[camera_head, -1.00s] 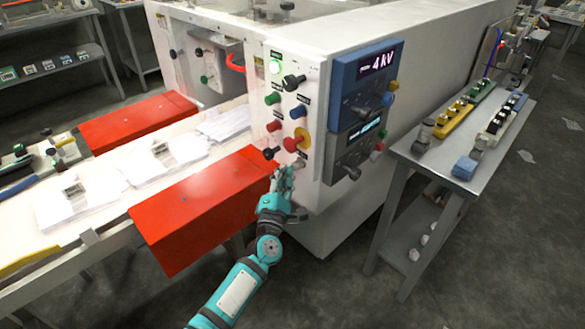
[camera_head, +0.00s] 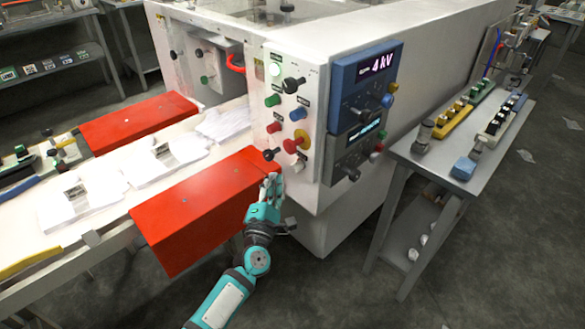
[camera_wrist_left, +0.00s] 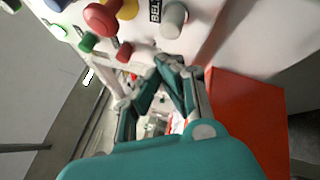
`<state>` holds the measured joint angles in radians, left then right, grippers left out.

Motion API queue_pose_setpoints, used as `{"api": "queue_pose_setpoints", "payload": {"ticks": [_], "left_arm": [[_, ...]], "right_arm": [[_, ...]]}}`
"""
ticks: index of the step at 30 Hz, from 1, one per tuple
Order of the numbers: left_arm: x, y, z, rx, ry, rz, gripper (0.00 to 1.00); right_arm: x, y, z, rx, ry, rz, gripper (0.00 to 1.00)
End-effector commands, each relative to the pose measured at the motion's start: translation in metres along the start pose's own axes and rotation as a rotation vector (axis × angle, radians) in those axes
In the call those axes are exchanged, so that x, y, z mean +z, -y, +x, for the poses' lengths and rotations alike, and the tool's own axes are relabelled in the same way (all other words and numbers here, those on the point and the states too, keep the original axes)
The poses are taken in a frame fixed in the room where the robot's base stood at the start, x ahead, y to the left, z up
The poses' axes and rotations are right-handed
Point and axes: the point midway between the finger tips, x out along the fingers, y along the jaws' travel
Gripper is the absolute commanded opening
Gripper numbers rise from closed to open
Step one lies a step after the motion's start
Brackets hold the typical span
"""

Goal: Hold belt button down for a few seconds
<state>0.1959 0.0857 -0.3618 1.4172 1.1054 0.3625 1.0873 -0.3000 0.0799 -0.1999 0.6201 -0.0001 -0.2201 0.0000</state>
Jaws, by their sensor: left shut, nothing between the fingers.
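The control panel (camera_head: 286,120) is on the end face of the white machine. A grey button (camera_wrist_left: 173,15) sits beside a label reading BELT in the left wrist view. In the head view this grey button (camera_head: 298,167) is low on the panel, below the red mushroom button (camera_head: 290,145) on its yellow plate. My left gripper (camera_head: 271,181) is just left of and below the grey button in the picture, apart from it. In the left wrist view my left gripper (camera_wrist_left: 164,66) has its fingertips together, with nothing between them. My right gripper is not in view.
A red cover (camera_head: 185,222) lies close to the left of my gripper, over the conveyor with white garment stacks. Other knobs and buttons crowd the panel, including a black knob (camera_head: 271,155). A metal table (camera_head: 425,170) stands to the right, with floor between.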

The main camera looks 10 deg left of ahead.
Motion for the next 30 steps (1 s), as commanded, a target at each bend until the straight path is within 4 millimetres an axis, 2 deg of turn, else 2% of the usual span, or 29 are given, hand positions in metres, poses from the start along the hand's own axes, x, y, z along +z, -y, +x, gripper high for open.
{"api": "queue_pose_setpoints", "payload": {"ticks": [10,24,27,29,30], "left_arm": [[-0.013,-0.013,-0.024,0.000,0.000,0.000,0.00],[-0.013,-0.014,-0.025,0.000,0.000,0.000,0.00],[-0.018,-0.005,-0.029,-0.022,-0.005,0.032,0.00],[-0.026,0.010,-0.035,-0.060,-0.009,0.093,0.00],[-0.034,0.025,-0.043,-0.097,-0.014,0.154,0.00]], "right_arm": [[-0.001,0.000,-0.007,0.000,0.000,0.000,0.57],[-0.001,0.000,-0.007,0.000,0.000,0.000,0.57],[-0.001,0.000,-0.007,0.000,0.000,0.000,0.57],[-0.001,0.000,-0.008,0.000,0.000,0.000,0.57],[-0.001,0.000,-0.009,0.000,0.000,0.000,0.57]]}}
